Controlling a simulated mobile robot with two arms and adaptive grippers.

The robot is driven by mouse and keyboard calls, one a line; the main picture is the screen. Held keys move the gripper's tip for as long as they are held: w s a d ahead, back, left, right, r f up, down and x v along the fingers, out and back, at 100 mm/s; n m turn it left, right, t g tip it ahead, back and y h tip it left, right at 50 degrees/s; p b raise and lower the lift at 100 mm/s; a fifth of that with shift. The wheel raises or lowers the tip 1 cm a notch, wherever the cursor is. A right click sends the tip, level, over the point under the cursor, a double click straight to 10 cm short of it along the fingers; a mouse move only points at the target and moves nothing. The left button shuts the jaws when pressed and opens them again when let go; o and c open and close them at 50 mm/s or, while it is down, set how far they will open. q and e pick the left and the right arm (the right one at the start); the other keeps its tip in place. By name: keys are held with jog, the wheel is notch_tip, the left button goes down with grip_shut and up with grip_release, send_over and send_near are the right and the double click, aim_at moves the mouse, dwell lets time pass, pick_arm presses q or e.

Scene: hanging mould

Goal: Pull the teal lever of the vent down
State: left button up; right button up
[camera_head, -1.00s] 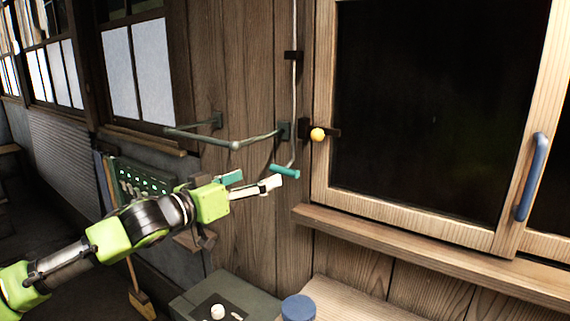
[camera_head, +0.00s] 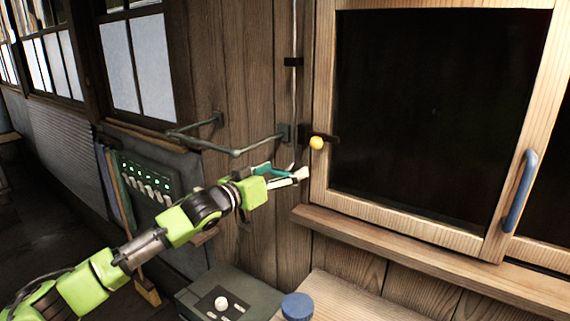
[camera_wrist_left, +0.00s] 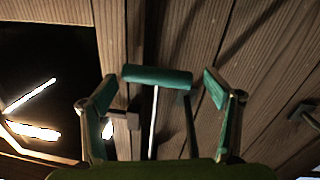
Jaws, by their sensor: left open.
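The vent's teal lever (camera_wrist_left: 157,77) is a short crossbar on the end of a thin pale rod. In the left wrist view it spans the space between the two fingertips of my open left gripper (camera_wrist_left: 158,92). In the head view the lever (camera_head: 281,172) is partly hidden by the fingers, and my left gripper (camera_head: 287,174) is at it by the wooden wall. I cannot tell whether the fingers touch it; they are not closed on it. My right gripper is not in view.
A grey rail (camera_head: 236,152) juts from the wall above my forearm. A wooden sill (camera_head: 400,242) and a window with a blue handle (camera_head: 520,192) are at right. A grey box (camera_head: 248,283) stands below.

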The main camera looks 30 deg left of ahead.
pick_arm(q)
jog(key=shift+w+d, duration=0.15)
jog(key=shift+w, duration=0.35)
